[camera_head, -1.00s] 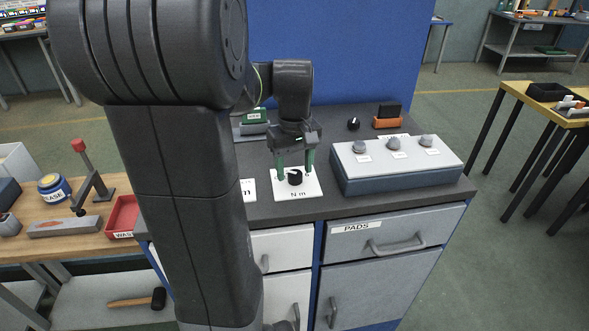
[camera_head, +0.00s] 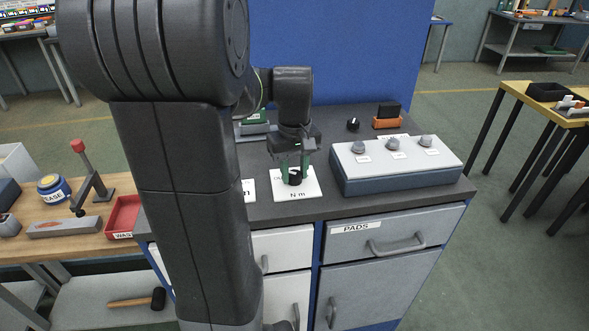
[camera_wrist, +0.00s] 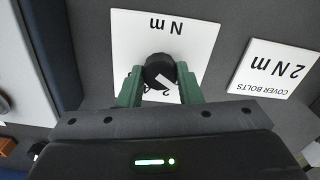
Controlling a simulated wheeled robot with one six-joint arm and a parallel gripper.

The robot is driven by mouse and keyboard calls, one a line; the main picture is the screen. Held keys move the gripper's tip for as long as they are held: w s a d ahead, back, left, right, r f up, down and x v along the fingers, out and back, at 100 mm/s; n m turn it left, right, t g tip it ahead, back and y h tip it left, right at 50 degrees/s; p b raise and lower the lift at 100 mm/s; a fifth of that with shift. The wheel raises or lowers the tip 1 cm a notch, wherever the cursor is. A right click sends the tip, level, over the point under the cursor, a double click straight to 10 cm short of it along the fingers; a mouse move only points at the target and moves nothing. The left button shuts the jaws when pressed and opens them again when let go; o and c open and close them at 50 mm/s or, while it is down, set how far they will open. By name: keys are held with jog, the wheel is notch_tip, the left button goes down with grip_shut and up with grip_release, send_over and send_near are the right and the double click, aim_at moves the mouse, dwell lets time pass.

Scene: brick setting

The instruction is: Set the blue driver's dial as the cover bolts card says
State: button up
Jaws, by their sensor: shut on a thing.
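The dial is a black round knob (camera_head: 295,177) with a white pointer mark, on a white plate (camera_head: 309,187) marked "N m" on the bench top. It also shows in the wrist view (camera_wrist: 159,70), where the plate's other markings are mostly hidden. My gripper (camera_head: 295,173) comes down from above, its green fingers shut on the knob's two sides. The cover bolts card (camera_wrist: 273,72) lies beside the plate, upside down in the wrist view, and reads "COVER BOLTS 2 N m". In the head view it is mostly hidden behind my arm.
A grey box with several round knobs (camera_head: 393,170) stands right of the plate. Another black knob (camera_head: 353,124) and an orange holder (camera_head: 387,122) are behind it. A blue panel (camera_head: 340,60) closes the back. A red tray (camera_head: 123,217) is on the wooden bench at left.

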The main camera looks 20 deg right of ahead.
aim_at(295, 173)
jog(key=m+p, duration=0.1)
jog(key=m, duration=0.2)
jog(key=shift+r, duration=0.1)
jog(key=shift+m+p, duration=0.35)
jog(key=shift+m, duration=1.75)
jog(key=o, duration=1)
jog(key=shift+c, duration=0.2)
notch_tip(295, 173, up, 14)
jog(key=shift+f, duration=0.3)
